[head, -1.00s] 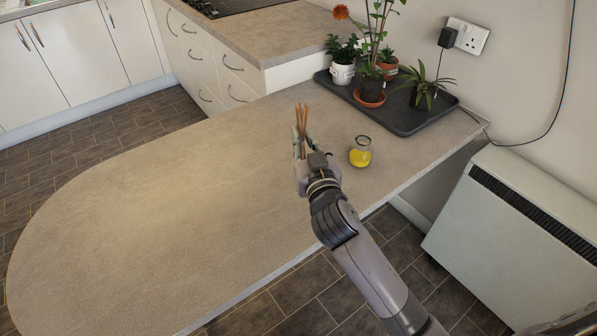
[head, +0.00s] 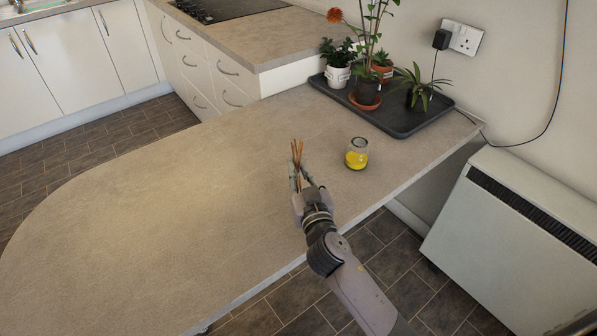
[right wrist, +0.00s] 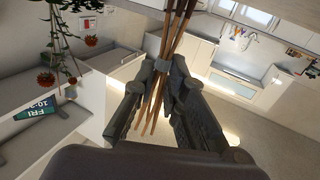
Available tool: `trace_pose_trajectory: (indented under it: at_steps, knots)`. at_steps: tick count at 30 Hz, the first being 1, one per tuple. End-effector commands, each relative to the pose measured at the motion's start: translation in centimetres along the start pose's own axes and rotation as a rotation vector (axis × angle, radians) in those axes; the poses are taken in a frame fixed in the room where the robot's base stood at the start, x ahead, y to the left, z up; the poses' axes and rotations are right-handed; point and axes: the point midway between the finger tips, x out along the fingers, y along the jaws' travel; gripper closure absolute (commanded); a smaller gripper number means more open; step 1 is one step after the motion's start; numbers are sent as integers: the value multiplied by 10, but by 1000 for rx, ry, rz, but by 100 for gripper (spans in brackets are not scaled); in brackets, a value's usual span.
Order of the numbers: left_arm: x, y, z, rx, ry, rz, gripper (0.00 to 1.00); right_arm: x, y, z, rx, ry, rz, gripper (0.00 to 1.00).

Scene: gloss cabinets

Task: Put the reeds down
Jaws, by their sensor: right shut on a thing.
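The reeds (head: 297,152) are a small bundle of thin brown sticks. My right gripper (head: 302,178) is shut on them, over the counter near its front edge. In the right wrist view the gripper (right wrist: 163,75) pinches the bundle of reeds (right wrist: 178,28) between its fingertips, with the stick ends spreading out on both sides of the grip. Whether the reeds touch the counter I cannot tell. A small glass jar with yellow liquid (head: 356,154) stands upright on the counter, right of the gripper and apart from it. My left gripper is not in view.
The counter (head: 170,215) is wide and bare to the left of the gripper. A dark tray (head: 390,118) with several potted plants stands at the back right. A white heater (head: 500,230) is beyond the counter's right edge.

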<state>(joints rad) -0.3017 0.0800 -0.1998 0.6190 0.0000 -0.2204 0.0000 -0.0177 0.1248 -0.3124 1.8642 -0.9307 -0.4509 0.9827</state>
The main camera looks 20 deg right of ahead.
Motion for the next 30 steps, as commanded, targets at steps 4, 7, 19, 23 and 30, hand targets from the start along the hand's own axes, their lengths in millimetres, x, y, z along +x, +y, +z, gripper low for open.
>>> trace_pose_trajectory:
  at_steps: [4, 7, 19, 23, 30]
  knots:
    - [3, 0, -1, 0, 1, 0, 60, 0, 0, 2, 1, 0, 0, 84]
    - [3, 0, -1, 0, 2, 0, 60, 0, 0, 2, 0, 0, 0, 77]
    - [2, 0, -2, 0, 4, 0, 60, 0, 0, 2, 0, 0, 0, 68]
    - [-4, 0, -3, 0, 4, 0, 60, 0, 0, -4, -1, 1, 0, 68]
    - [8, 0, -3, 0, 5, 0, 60, -46, -1, 3, 3, -4, 0, 68]
